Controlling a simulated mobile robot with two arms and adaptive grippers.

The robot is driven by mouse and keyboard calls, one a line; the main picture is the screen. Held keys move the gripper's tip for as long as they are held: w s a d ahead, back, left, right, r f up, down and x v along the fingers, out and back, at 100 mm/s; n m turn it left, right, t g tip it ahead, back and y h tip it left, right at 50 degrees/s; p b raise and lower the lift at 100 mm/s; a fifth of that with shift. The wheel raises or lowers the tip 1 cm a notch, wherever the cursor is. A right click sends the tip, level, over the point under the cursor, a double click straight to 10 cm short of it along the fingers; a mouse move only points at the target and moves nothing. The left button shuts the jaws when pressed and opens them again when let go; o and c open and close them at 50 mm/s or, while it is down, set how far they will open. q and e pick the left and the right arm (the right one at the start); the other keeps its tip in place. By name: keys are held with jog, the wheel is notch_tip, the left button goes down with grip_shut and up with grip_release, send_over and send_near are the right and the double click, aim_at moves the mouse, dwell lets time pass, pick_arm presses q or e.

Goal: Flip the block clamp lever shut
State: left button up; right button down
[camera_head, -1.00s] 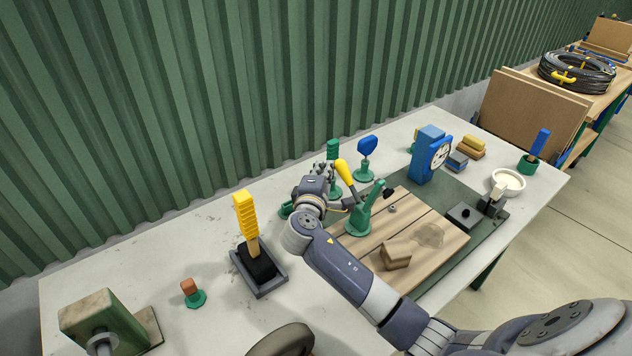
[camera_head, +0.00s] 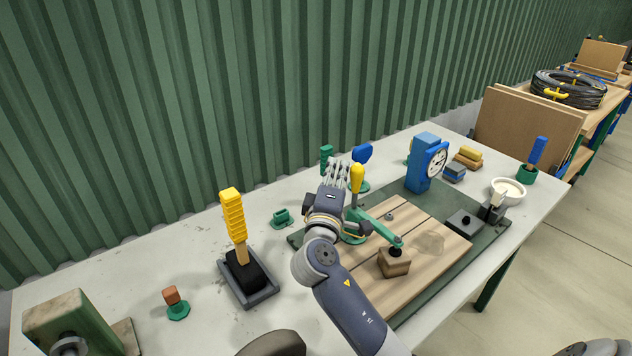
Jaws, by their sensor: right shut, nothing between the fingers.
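The block clamp has a green base (camera_head: 352,236), a yellow lever handle (camera_head: 357,179) and a green arm (camera_head: 378,226). The yellow handle stands nearly upright. The green arm reaches down to the right, its dark tip (camera_head: 397,241) at the top of the brown wooden block (camera_head: 394,264). Firm contact is hard to judge. My right gripper (camera_head: 337,172) is shut and empty, just left of the yellow handle, with its fingers pointing away. Whether it touches the handle is unclear. It hides part of the clamp's left side. My left gripper is not in view.
The clamp stands on a slatted wooden board (camera_head: 417,287) over a dark green mat (camera_head: 478,243). A blue dial gauge (camera_head: 422,165), a white bowl (camera_head: 507,190) and a yellow-handled brush (camera_head: 233,218) in a grey tray stand around it.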

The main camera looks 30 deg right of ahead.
jog(key=shift+s, duration=0.25)
dwell(0.4)
jog(key=v, duration=1.2)
